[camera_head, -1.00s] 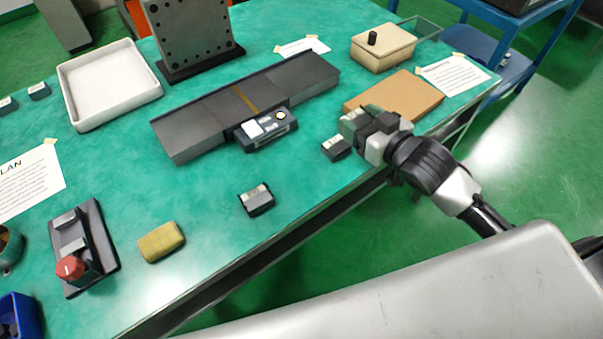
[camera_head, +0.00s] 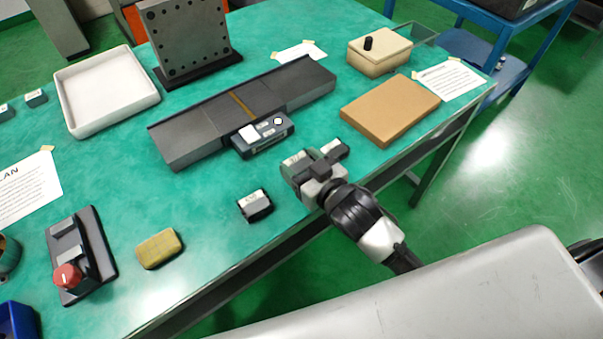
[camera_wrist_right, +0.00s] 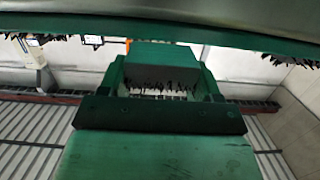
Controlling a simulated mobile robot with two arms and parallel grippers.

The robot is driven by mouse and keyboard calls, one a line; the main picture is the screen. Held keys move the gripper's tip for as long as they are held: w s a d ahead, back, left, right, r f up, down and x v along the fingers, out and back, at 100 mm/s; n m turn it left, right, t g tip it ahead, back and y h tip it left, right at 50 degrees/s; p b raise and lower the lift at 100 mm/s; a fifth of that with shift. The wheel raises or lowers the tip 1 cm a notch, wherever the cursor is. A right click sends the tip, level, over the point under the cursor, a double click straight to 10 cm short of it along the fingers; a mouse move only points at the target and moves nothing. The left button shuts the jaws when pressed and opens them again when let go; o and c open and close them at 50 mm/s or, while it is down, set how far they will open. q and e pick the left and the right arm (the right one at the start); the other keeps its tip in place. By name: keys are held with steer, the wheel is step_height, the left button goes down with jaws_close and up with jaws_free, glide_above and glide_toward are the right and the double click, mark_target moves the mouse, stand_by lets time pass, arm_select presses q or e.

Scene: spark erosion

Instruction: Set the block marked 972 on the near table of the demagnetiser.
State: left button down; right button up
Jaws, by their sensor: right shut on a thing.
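The demagnetiser (camera_head: 205,125) is a long dark grey unit with a brown strip across its middle and a control box (camera_head: 262,136) on its front side. My right gripper (camera_head: 308,167) is shut on a small grey block with a pale label (camera_head: 295,160). It holds the block in front of the demagnetiser's right half, apart from it. The label is too small to read. A second block (camera_head: 335,149) shows just behind the gripper, partly covered. A third labelled block (camera_head: 254,204) lies near the table's front edge. My left gripper is out of view.
A brown board (camera_head: 391,109) and a beige lidded box (camera_head: 379,52) lie to the right. A white tray (camera_head: 107,90) and an upright drilled plate (camera_head: 188,40) stand behind. A yellow pad (camera_head: 159,248) and a red-knobbed switch unit (camera_head: 80,255) lie front left.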

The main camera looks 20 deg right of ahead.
steer(key=shift+f, duration=1.7)
steer(key=shift+f, duration=0.15)
steer(key=o, duration=1.3)
steer(key=shift+f, duration=0.1)
steer(key=shift+c, duration=0.2)
